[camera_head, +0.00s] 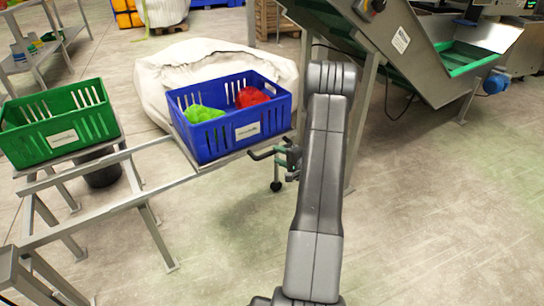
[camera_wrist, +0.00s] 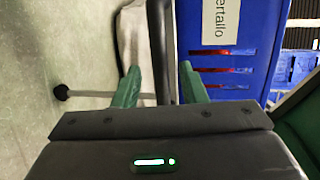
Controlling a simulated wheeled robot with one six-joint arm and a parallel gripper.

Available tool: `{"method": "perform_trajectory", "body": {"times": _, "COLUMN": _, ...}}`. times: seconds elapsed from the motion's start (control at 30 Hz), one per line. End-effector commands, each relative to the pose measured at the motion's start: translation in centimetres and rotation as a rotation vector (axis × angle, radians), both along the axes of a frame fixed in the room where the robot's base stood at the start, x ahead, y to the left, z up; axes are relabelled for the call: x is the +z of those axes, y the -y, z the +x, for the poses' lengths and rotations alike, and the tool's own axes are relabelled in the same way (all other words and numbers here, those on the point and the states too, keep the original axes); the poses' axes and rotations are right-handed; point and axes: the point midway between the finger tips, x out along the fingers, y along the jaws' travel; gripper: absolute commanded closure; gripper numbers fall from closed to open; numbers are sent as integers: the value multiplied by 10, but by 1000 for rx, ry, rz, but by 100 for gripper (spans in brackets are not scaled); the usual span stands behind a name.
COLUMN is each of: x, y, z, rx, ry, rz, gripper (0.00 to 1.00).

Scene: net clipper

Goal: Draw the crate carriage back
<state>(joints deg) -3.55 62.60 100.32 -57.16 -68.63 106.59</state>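The crate carriage is a grey metal platform (camera_head: 228,160) on the rail frame, bearing a blue crate (camera_head: 213,140) with green and red nets inside. A dark handle (camera_head: 262,153) sticks out from its right end. My gripper (camera_head: 283,156) is at this handle, partly hidden by my arm. In the wrist view, my gripper's two green fingers (camera_wrist: 160,86) are apart. The dark handle bar (camera_wrist: 162,50) runs between them, with narrow gaps visible on both sides. The blue crate (camera_wrist: 228,25) with its white label is just right of the fingers there.
A green crate (camera_head: 60,125) stands at the left by the frame's rails (camera_head: 120,203). A large white bag (camera_head: 160,80) is behind the blue crate. A conveyor machine (camera_head: 420,50) rises at the back right. The floor (camera_head: 440,220) at right is clear.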

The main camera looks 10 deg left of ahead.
Motion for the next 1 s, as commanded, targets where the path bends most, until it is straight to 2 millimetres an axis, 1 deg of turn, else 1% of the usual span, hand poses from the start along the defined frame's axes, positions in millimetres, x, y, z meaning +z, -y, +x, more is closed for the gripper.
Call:
{"method": "perform_trajectory", "body": {"times": 0.03, "x": -5, "y": -9, "z": 5, "rx": 2, "ry": 2, "rz": 0, "gripper": 62}}
{"method": "perform_trajectory", "body": {"times": 0.1, "x": -7, "y": -18, "z": 11, "rx": 2, "ry": 2, "rz": 0, "gripper": 62}}
{"method": "perform_trajectory", "body": {"times": 0.3, "x": -9, "y": -33, "z": 22, "rx": 0, "ry": 1, "rz": -1, "gripper": 62}}
{"method": "perform_trajectory", "body": {"times": 0.63, "x": -8, "y": -36, "z": 24, "rx": -1, "ry": 0, "rz": 0, "gripper": 62}}
{"method": "perform_trajectory", "body": {"times": 0.67, "x": -9, "y": -35, "z": 24, "rx": -1, "ry": 0, "rz": 0, "gripper": 64}}
{"method": "perform_trajectory", "body": {"times": 0.7, "x": -9, "y": -35, "z": 24, "rx": -1, "ry": 0, "rz": 0, "gripper": 72}}
{"method": "perform_trajectory", "body": {"times": 0.77, "x": -8, "y": -35, "z": 24, "rx": -1, "ry": 0, "rz": 0, "gripper": 83}}
{"method": "perform_trajectory", "body": {"times": 0.83, "x": -8, "y": -35, "z": 24, "rx": -1, "ry": 0, "rz": 0, "gripper": 97}}
{"method": "perform_trajectory", "body": {"times": 0.87, "x": -9, "y": -35, "z": 24, "rx": -1, "ry": 0, "rz": 0, "gripper": 100}}
{"method": "perform_trajectory", "body": {"times": 1.0, "x": -9, "y": -35, "z": 24, "rx": -1, "ry": 0, "rz": 0, "gripper": 100}}
